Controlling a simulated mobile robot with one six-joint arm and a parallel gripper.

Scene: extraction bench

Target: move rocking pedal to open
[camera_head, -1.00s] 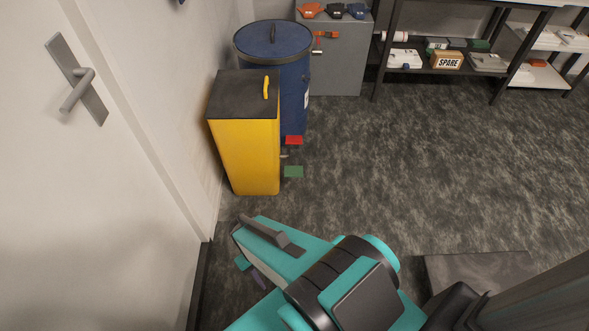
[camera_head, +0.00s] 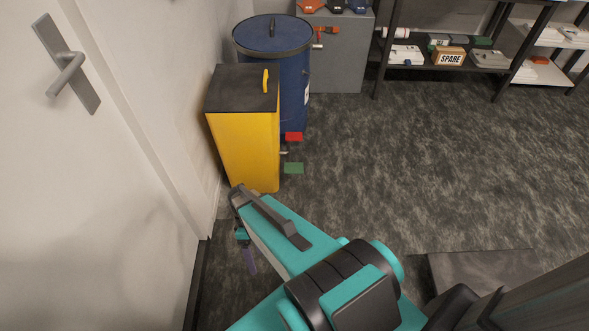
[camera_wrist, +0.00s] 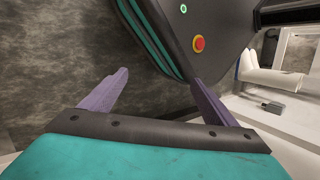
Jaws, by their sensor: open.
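The rocking pedal sits low at the right side of the yellow bin (camera_head: 245,150). It shows as a red pad (camera_head: 294,136) farther back and a green pad (camera_head: 293,168) nearer, with a small pale piece between them. I cannot tell which pad is lower. My gripper (camera_head: 249,262) points down in front of the yellow bin, nearer to me than the pedal and apart from it. In the wrist view its two purple fingers (camera_wrist: 160,78) are spread with nothing between them. The pedal does not show in the wrist view.
A white door with a handle (camera_head: 66,62) and wall stand close on the left. A blue drum (camera_head: 275,65) and a grey cabinet (camera_head: 340,70) stand behind the yellow bin. A shelf (camera_head: 430,70) is at the back right. The floor right of the pedal is clear.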

